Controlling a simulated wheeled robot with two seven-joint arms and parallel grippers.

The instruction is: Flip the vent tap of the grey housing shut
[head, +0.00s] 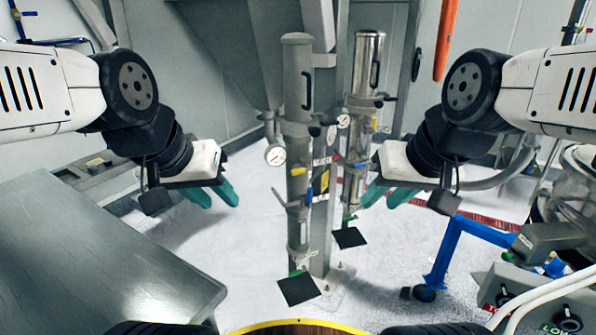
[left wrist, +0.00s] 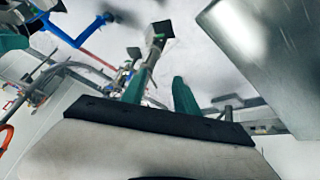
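The grey housing (head: 297,90) is the upright matt grey cylinder left of the central post. Small taps sit on its lower half: a yellow lever (head: 298,171) and a blue lever (head: 309,195). I cannot tell for certain which is the vent tap or how far it is turned. My left gripper (head: 220,196) is left of the housing, apart from it, with its teal fingers spread and empty. These fingers also show in the left wrist view (left wrist: 160,92). My right gripper (head: 385,196) is right of both cylinders, also open and empty.
A shiny steel cylinder (head: 367,65) stands just right of the grey housing. A round gauge (head: 275,155) sticks out left of the housing. A steel table (head: 100,255) fills the lower left. A blue frame (head: 445,255) stands at right. Floor between table and housing is clear.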

